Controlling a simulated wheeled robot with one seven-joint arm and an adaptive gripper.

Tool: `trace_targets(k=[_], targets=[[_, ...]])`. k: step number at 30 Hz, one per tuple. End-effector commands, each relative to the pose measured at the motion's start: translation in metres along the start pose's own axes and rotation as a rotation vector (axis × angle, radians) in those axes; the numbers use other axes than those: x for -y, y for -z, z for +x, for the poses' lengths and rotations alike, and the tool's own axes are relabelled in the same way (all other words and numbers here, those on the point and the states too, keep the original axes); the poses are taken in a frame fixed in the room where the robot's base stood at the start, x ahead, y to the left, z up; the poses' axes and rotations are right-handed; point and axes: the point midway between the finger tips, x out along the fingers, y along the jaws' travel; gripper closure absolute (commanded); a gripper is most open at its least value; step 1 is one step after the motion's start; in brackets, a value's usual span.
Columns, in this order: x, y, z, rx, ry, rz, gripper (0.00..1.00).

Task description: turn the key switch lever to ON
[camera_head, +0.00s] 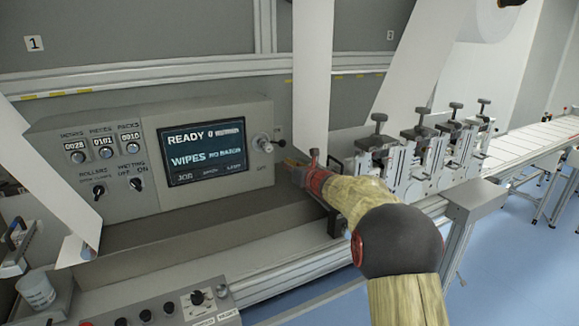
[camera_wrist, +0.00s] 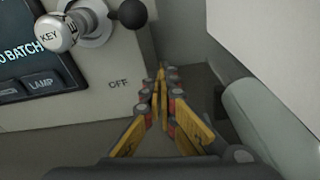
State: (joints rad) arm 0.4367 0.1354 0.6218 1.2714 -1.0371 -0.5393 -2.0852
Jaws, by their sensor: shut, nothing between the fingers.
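The key switch (camera_head: 263,143) is a pale round knob on the right end of the grey control panel. In the wrist view the knob (camera_wrist: 58,32) is marked KEY. Its lever ends in a black ball (camera_wrist: 132,14), which also shows in the head view (camera_head: 281,143), and points to the right. An OFF label (camera_wrist: 118,82) is on the panel below the ball; no ON label for this switch is readable. My gripper (camera_head: 290,163) is shut and empty, with yellow fingers. Its tips (camera_wrist: 161,75) are below and right of the ball, apart from it in the wrist view.
The panel's screen (camera_head: 202,150) reads READY and WIPES. White web sheets hang at the left (camera_head: 45,185) and just above my gripper (camera_head: 312,80). Metal clamp units (camera_head: 425,150) stand to the right. A grey ledge (camera_head: 190,215) runs below the panel.

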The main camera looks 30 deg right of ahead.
Motion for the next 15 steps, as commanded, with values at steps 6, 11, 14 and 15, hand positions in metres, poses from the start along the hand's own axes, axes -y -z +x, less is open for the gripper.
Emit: trace_targets(k=[6,11,14,15], targets=[[-0.002,-0.01,-0.043,0.005,0.003,0.0,1.0],[-0.003,-0.009,-0.069,0.004,0.003,0.001,1.0],[-0.003,-0.007,-0.081,0.003,0.004,0.0,1.0],[-0.003,-0.008,-0.085,0.004,0.003,0.0,1.0]])
